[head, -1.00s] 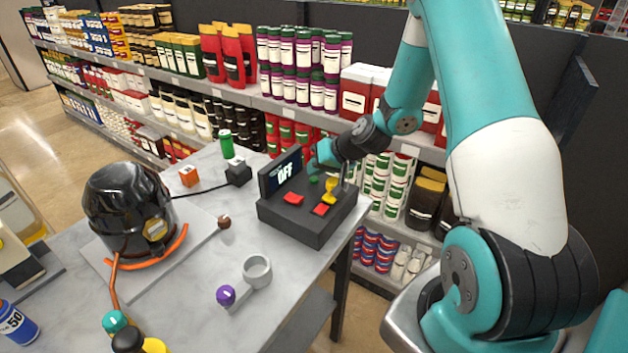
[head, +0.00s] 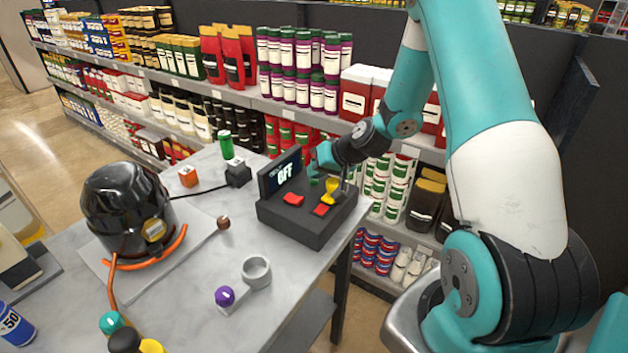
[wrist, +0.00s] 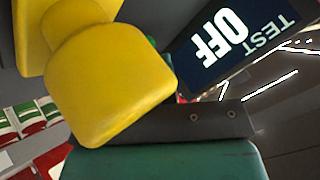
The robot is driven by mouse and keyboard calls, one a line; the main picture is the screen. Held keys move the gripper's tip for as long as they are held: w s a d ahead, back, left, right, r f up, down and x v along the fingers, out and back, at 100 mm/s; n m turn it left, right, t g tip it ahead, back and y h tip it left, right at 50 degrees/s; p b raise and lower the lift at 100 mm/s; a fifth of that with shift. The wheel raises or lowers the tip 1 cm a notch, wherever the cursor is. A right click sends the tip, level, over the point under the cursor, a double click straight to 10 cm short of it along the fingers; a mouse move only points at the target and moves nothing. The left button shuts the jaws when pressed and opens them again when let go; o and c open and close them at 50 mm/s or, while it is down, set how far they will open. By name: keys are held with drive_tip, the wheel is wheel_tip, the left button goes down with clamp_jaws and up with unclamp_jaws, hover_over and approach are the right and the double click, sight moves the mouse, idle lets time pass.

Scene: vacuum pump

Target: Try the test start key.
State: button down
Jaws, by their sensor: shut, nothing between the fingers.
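The dark control box (head: 310,225) stands at the right edge of the table. Its screen (head: 280,172) reads OFF in the head view, and the screen in the wrist view (wrist: 225,38) reads TEST OFF. On its top are two red keys (head: 293,199), a yellow lever or key (head: 330,191) and a green button (head: 314,181), partly hidden. My gripper (head: 345,180) is shut and empty, low over the back right of the box, beside the yellow part. A yellow part (wrist: 110,85) fills the left of the wrist view, very close. Whether my gripper touches anything is unclear.
A black pump (head: 128,208) with an orange hose stands on a light plate at left. Stocked shelves line the back.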

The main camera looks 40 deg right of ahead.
drive_tip(key=shift+r, duration=0.1)
drive_tip(key=shift+r+p, duration=0.55)
drive_tip(key=shift+r, duration=0.15)
drive_tip(key=shift+r, duration=0.1)
wheel_tip(320, 180, up, 5)
drive_tip(key=p, duration=0.3)
drive_tip(key=shift+p, duration=0.3)
idle(0.7)
